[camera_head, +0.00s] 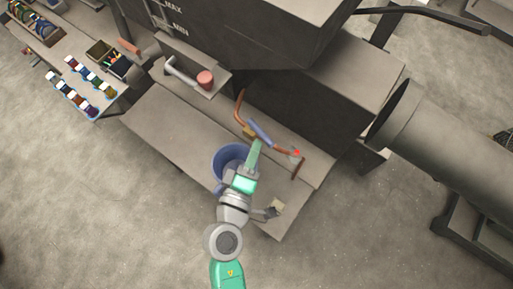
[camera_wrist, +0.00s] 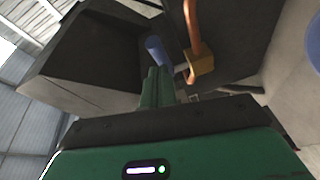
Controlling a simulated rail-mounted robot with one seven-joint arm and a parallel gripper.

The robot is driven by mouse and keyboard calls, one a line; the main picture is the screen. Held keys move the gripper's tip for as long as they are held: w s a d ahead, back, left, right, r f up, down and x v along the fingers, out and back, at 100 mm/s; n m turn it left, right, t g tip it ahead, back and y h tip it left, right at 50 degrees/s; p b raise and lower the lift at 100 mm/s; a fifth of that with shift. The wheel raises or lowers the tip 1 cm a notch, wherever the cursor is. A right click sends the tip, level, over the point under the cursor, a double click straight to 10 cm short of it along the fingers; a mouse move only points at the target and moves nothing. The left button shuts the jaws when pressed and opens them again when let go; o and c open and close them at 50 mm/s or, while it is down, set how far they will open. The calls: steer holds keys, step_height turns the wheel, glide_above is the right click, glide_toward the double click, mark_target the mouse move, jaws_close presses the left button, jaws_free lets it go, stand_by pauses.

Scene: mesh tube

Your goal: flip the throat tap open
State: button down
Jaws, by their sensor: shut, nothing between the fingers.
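The throat tap has a long blue lever (camera_head: 260,133) beside a copper pipe (camera_head: 239,102) and a small brass body (camera_head: 249,131). In the wrist view the blue lever (camera_wrist: 155,47) points up just beyond my fingertips, left of the brass body (camera_wrist: 201,66) and copper pipe (camera_wrist: 192,28). My gripper (camera_head: 257,144) is shut and empty, its green fingers right at the lever. In the wrist view the fingertips (camera_wrist: 158,72) overlap the lever's near part. I cannot tell whether they touch it.
A blue bucket (camera_head: 228,152) stands beside my gripper on the lower step. A dark machine body (camera_head: 285,100) rises behind the tap. A copper pipe end with a red spot (camera_head: 296,154) lies to the right. A large grey tube (camera_head: 440,135) stands farther right.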

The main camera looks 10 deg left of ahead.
steer(key=s+d+r+b, duration=0.1)
steer(key=s+d+b, duration=0.2)
steer(key=s, duration=0.7)
steer(key=shift+s+d, duration=0.25)
steer(key=shift+d, duration=0.4)
steer(key=shift+r, duration=0.1)
steer(key=w+r+m+t+h+p, duration=0.15)
steer(key=w+r+m, duration=0.25)
steer(key=r, duration=0.5)
steer(key=w+d+r+m+t+p, duration=0.15)
steer(key=w+r+m, duration=0.25)
steer(key=r, duration=0.6)
steer(key=w+r+m+p, duration=0.2)
steer(key=w+r+m, duration=0.2)
steer(key=r, duration=0.5)
step_height(320, 180, up, 23)
steer(key=s+m+t+y+p, duration=0.2)
steer(key=t+y, duration=0.1)
steer(key=t, duration=0.1)
steer(key=shift+a+m+t+y, duration=0.15)
steer(key=shift+m+t+y, duration=0.15)
steer(key=shift+y, duration=0.05)
